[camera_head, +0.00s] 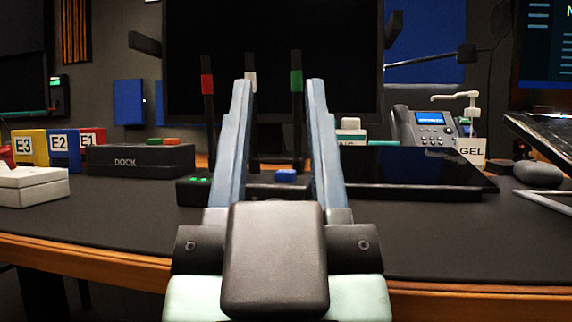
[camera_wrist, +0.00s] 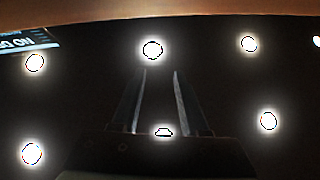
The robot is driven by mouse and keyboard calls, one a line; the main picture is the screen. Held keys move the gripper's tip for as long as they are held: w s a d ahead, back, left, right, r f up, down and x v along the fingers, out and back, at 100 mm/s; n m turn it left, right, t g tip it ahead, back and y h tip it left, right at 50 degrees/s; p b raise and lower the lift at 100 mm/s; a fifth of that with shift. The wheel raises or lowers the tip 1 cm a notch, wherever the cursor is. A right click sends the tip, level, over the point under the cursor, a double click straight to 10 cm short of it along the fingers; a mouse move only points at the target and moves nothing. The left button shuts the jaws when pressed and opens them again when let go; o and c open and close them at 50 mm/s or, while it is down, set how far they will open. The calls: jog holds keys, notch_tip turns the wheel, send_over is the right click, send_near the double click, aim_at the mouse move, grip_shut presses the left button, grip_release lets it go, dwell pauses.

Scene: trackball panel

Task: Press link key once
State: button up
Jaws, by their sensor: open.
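A low black panel (camera_head: 193,191) with small green lights stands on the desk, partly hidden behind my gripper. In the wrist view my gripper (camera_wrist: 160,71) shows two dark, separate fingers against ceiling lights, with no key in sight.
A black DOCK box (camera_head: 140,161) and blocks marked E1 (camera_head: 91,137), E2 (camera_head: 60,142) and E3 (camera_head: 25,146) stand left. Three dark upright rods rise behind the fingers. A flat black tablet (camera_head: 420,168), phone (camera_head: 425,128) and gel bottle (camera_head: 471,148) are right. The front desk is clear.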

jog(key=shift+d, duration=0.25)
